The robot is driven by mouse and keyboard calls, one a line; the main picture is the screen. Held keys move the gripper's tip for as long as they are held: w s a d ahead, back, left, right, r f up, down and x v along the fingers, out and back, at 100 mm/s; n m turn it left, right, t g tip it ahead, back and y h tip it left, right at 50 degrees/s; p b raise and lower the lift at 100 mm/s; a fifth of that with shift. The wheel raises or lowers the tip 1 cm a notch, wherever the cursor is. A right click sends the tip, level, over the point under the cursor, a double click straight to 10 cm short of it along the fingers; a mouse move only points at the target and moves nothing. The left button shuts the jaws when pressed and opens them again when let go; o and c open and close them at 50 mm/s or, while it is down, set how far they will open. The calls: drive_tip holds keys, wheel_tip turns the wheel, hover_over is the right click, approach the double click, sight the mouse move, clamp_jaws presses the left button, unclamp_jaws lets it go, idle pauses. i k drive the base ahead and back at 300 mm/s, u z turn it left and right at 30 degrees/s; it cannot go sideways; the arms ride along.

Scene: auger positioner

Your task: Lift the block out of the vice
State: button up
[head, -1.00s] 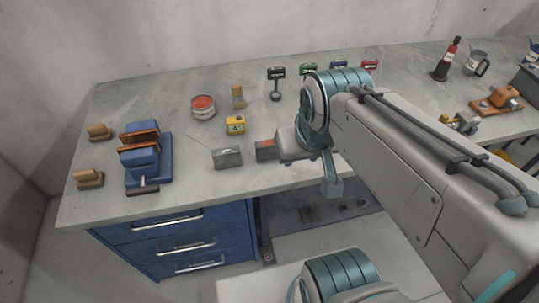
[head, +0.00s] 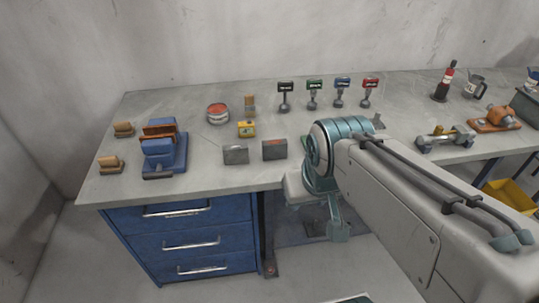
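The blue vice (head: 178,162) stands on the left part of the grey workbench, with orange-brown faces on its jaws. I cannot make out a separate block between the jaws from this angle; the gap looks narrow and partly hidden by the front jaw. My arm comes in from the right, over the bench's front edge, well to the right of the vice. The fingers of my gripper cannot be made out; they are hidden behind the arm links or out of the picture.
Wooden blocks (head: 111,164) and (head: 123,130) lie left of the vice. A red-topped tin (head: 217,114), a yellow box (head: 247,130) and grey boxes (head: 236,155) and (head: 274,150) stand to its right. Blue drawers (head: 185,240) sit below the bench (head: 205,176).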

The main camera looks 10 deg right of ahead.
sight(277, 148)
drive_tip(key=u, duration=1.05)
drive_tip(key=i, duration=0.9)
drive_tip(key=z, duration=2.8)
